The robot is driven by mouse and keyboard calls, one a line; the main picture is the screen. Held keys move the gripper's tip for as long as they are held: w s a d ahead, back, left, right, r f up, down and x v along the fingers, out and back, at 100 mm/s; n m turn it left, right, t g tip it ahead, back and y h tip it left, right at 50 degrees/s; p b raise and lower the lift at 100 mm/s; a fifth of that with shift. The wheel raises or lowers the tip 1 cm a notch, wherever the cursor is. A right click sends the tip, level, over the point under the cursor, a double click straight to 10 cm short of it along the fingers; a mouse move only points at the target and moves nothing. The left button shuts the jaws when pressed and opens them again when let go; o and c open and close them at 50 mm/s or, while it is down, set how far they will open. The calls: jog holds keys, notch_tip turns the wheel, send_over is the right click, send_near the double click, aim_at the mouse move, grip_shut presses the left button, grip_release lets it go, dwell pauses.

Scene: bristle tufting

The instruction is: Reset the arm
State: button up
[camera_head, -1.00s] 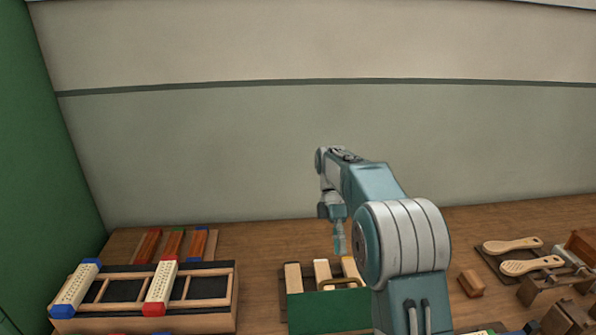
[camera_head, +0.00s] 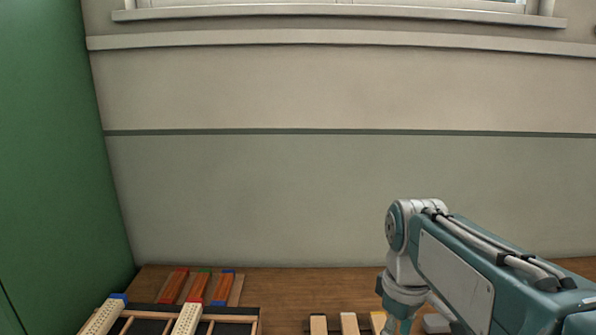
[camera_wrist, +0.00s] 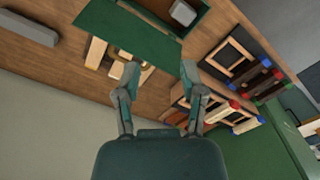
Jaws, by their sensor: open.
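My gripper (camera_wrist: 160,72) is open and empty in the wrist view, its two fingers spread apart above the wooden bench. In the head view my arm comes in from the lower right and its far end points down at the lower edge. The fingertips are not clearly seen there. In the wrist view the fingers appear over the area beside a green-edged tray (camera_wrist: 125,30) with wooden blocks (camera_wrist: 97,50) next to it. Nothing is between the fingers.
The wooden bench (camera_head: 285,290) runs along a plain wall. At the left stands a rack (camera_head: 250,318) with white perforated bars (camera_head: 187,318). Behind it lie red-brown blocks (camera_head: 197,288). Pale blocks (camera_head: 349,323) stand at bottom centre. A green panel (camera_head: 50,150) closes the left side.

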jog(key=s+f+m+t, duration=0.3)
jog(key=s+m+t, duration=0.2)
jog(key=s, duration=0.5)
jog(key=shift+m+t, duration=0.4)
jog(key=shift+m, duration=0.8)
